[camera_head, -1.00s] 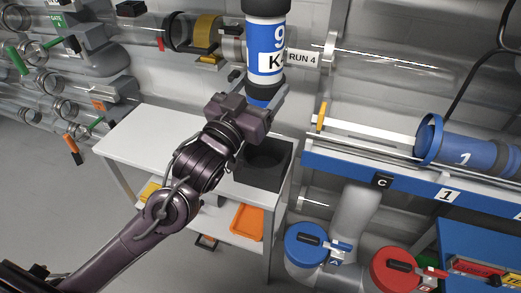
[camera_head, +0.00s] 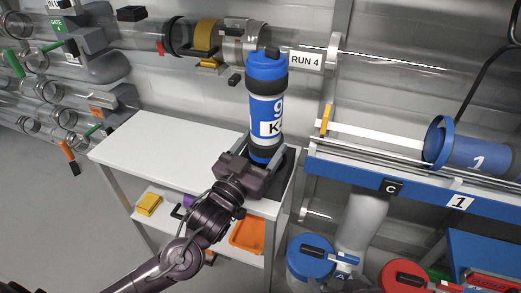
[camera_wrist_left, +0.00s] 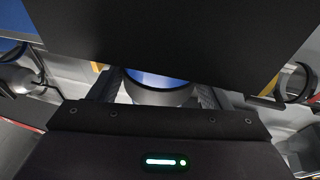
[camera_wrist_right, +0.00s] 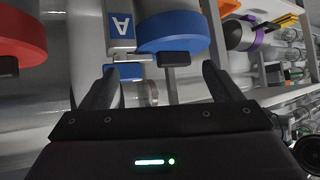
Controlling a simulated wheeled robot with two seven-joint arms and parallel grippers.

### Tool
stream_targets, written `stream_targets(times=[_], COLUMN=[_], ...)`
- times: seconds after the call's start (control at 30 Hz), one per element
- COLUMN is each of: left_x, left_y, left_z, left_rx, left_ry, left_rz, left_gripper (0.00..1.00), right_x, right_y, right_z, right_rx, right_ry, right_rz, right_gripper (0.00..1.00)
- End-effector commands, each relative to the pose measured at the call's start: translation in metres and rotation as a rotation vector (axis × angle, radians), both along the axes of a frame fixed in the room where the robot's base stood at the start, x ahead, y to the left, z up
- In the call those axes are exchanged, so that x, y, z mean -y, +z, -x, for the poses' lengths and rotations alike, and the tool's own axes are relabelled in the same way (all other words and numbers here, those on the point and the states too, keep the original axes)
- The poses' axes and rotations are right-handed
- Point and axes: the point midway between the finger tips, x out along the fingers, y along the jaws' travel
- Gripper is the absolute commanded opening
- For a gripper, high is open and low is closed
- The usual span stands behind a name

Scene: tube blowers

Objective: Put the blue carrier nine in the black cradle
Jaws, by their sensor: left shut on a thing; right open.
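The blue carrier nine (camera_head: 267,75) stands upright in the head view, with a white band, black rings and a "9" on it. My left gripper (camera_head: 258,163) is shut on its lower part. The black cradle (camera_head: 267,208) at the right end of the white table is mostly hidden behind the gripper. The carrier is over the cradle; whether its base is inside cannot be seen. In the left wrist view a blue and white part of the carrier (camera_wrist_left: 158,84) shows between the fingers. My right gripper (camera_wrist_right: 155,88) is open and empty in the right wrist view.
The white table (camera_head: 165,150) is clear to the left. An orange tray (camera_head: 246,238) is on the lower shelf.

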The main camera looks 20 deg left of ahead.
Motion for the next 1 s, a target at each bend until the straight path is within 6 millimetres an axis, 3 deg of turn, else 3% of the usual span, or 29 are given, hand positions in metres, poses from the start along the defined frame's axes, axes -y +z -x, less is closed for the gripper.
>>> stream_targets(times=[1.0], left_x=[0.0], left_y=[-0.011], left_z=[0.0], left_rx=[0.003], left_ry=[0.0], left_rz=[0.001], left_gripper=[0.41], right_x=[-0.003], right_y=[0.02], right_z=[-0.015], right_rx=[0.101], right_ry=[-0.009], right_rz=[-0.04], right_gripper=[0.84])
